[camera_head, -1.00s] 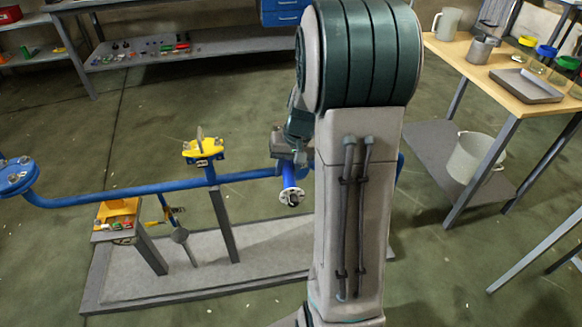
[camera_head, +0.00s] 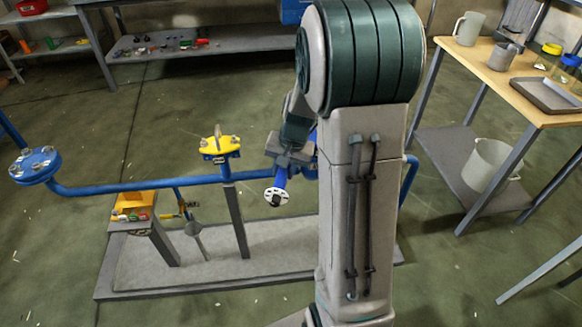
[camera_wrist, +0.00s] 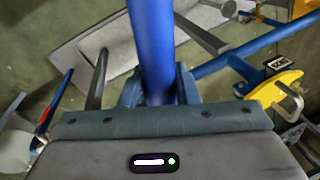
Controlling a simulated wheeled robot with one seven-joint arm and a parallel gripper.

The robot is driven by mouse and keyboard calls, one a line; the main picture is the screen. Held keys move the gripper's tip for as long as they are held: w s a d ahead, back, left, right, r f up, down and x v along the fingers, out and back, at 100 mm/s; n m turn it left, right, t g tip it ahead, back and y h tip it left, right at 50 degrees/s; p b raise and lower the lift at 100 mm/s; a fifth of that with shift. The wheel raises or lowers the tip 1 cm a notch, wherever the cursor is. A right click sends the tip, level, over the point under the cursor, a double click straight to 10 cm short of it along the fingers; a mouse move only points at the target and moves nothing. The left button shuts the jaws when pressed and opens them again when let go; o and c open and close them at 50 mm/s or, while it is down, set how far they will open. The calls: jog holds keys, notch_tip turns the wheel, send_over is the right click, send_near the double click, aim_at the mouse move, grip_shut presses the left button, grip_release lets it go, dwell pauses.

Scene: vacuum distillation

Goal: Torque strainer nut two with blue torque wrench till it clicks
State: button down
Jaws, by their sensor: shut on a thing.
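My gripper (camera_head: 288,158) is shut on the blue torque wrench (camera_head: 281,178), which hangs below it in front of the blue pipe. The wrench has a pale round end with a dark centre, pointing toward the head camera. In the wrist view the blue wrench shaft (camera_wrist: 153,50) runs up between the two fingers (camera_wrist: 150,92). A blue flange (camera_head: 36,165) with several bolts or nuts on top stands at the pipe's left end, well apart from the wrench. I cannot tell which nut is strainer nut two. My arm hides the pipe's right part.
The blue pipe (camera_head: 130,187) runs across a grey base plate (camera_head: 215,270) on posts, with a yellow-topped fitting (camera_head: 221,147) midway. A wooden-topped table (camera_head: 490,75) with vessels stands right, a shelf (camera_head: 190,50) behind. Open floor lies to the left.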

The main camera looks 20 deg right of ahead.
jog(key=shift+w+a+m, duration=0.3)
jog(key=shift+a, duration=0.05)
jog(key=shift+r, duration=0.1)
jog(key=shift+w+a+m+p, duration=0.65)
jog(key=shift+w+a+m, duration=0.05)
jog(key=shift+a, duration=0.05)
jog(key=shift+s+d, duration=0.25)
jog(key=shift+r, duration=0.1)
